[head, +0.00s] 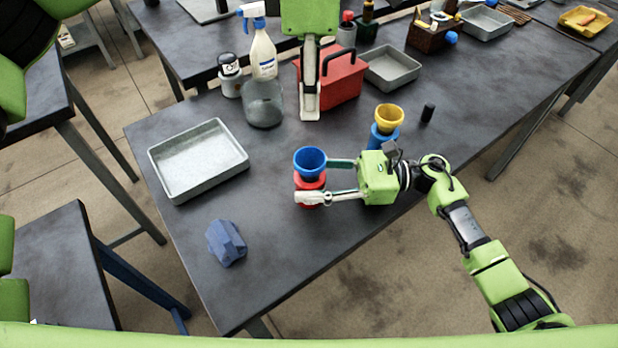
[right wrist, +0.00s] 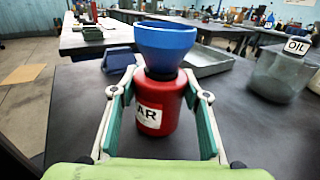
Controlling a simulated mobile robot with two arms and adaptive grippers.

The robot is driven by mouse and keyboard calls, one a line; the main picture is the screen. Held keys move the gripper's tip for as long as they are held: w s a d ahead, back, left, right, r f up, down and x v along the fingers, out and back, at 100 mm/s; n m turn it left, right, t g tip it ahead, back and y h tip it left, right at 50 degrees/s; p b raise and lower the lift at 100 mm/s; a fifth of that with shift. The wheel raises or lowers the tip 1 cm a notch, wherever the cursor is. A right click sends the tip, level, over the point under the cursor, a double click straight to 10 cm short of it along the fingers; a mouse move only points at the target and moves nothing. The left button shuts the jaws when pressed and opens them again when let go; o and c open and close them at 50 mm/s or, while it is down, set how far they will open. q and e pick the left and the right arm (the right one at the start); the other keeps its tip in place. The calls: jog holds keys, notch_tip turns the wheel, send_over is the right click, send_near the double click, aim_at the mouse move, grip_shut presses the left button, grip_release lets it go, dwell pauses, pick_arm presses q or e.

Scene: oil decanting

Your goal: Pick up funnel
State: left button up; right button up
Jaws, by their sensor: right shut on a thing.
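A blue funnel (head: 310,160) stands upright in the top of a red bottle (head: 308,184) near the table's front edge. In the right wrist view, the funnel (right wrist: 165,40) and the red bottle (right wrist: 160,103), with a partly visible white label, are between my fingers. A yellow funnel (head: 389,115) stands on a blue container (head: 382,136) behind my right gripper. My left gripper (head: 310,108) hangs in front of the red toolbox; its finger gap is not clear.
An oil jar (right wrist: 285,75), spray bottle (head: 263,55), red toolbox (head: 345,78) and another tray (head: 393,68) stand farther back. A small black cylinder (head: 428,113) is at the right.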

pick_arm(q)
jog(key=o, duration=0.9)
jog(key=f, duration=0.1)
jog(key=f+n, duration=0.2)
jog(key=f, duration=0.1)
jog(key=shift+a, duration=0.3)
send_over(307, 158)
jog(key=shift+n, duration=0.3)
notch_tip(307, 158, down, 5)
jog(key=shift+a+f, duration=0.1)
jog(key=shift+f, duration=3.1)
jog(key=c, duration=1)
